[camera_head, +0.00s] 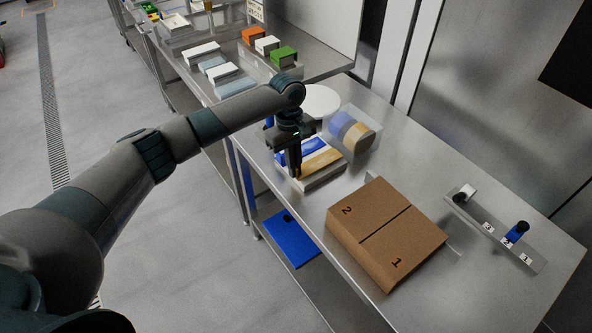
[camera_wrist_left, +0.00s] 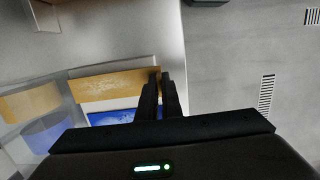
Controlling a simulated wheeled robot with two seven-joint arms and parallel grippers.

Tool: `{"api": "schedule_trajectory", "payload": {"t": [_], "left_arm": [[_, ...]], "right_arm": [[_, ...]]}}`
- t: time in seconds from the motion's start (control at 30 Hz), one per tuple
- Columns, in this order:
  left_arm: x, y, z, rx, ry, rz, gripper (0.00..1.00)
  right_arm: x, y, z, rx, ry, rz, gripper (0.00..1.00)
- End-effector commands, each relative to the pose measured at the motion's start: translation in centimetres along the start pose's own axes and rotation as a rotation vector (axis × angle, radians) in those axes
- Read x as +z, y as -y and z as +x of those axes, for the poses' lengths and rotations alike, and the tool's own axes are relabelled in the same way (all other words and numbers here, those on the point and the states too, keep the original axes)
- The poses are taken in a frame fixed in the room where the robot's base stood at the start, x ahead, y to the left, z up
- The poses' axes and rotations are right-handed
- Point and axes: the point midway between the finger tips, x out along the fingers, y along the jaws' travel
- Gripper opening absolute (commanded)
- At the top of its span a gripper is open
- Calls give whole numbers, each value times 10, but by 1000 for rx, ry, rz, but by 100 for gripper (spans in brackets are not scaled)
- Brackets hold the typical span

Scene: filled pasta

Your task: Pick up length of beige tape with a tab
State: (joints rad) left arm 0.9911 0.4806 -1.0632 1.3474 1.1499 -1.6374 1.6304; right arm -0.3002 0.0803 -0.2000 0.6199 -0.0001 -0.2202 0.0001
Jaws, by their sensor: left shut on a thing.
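The beige tape (camera_head: 322,159) lies as a wide strip on a shallow white tray (camera_head: 322,180), beside a blue strip (camera_head: 292,147). In the left wrist view the beige tape (camera_wrist_left: 112,86) runs from the left to my fingers, with the blue strip (camera_wrist_left: 112,117) next to it. My left gripper (camera_head: 297,174) points down at the tray's near left edge. Its fingers (camera_wrist_left: 163,82) are nearly together, shut at the end of the beige tape. The tab is hidden by the fingers or too small to tell. My right gripper is not in view.
A clear container (camera_head: 370,136) with blue and beige pieces stands behind the tray. A white round plate (camera_head: 320,101) is further back. A cardboard box (camera_head: 385,235) marked 1 and 2 lies to the right. A numbered rail (camera_head: 495,232) is at far right. Bare steel surrounds them.

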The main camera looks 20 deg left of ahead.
Motion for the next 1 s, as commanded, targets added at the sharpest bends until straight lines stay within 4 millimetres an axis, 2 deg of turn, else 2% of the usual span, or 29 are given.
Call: {"api": "schedule_trajectory", "payload": {"t": [0.17, 0.6, 0.8, 1.0], "left_arm": [[2, -1, -24, 4, -2, 1, 0], [85, -35, -63, 3, 0, 4, 0], [108, -45, -76, 2, 0, 1, 0], [117, -48, -82, 0, 0, 0, 0]], "right_arm": [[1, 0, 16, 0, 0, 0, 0], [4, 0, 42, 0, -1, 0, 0], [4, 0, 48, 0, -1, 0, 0], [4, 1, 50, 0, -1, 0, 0]]}}
